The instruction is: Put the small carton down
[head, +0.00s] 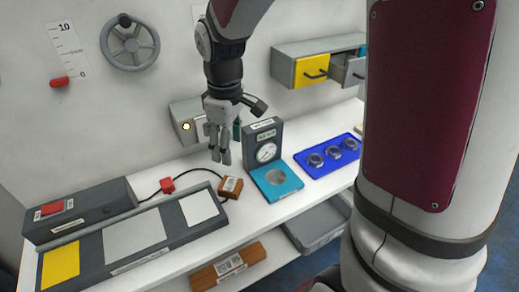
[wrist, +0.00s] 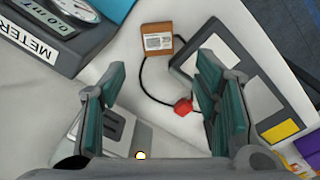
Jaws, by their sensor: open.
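The small carton (head: 231,186) is a brown box with a white label. It rests on the white table just past the right end of the dark board, with a black cable beside or under it. In the wrist view the carton (wrist: 158,42) lies beyond the fingertips, apart from them, label facing the camera. My gripper (head: 219,150) is above the table, a little behind and left of the carton. In the wrist view my gripper (wrist: 160,95) has its teal-padded fingers spread wide with nothing between them.
The dark board (head: 92,250) has yellow, grey and white squares. A red plug (head: 167,185) lies on the cable. A dial meter (head: 266,150) with a teal plate (head: 276,179) and a blue tray (head: 326,157) stand right. A larger brown box (head: 229,266) is on the lower shelf.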

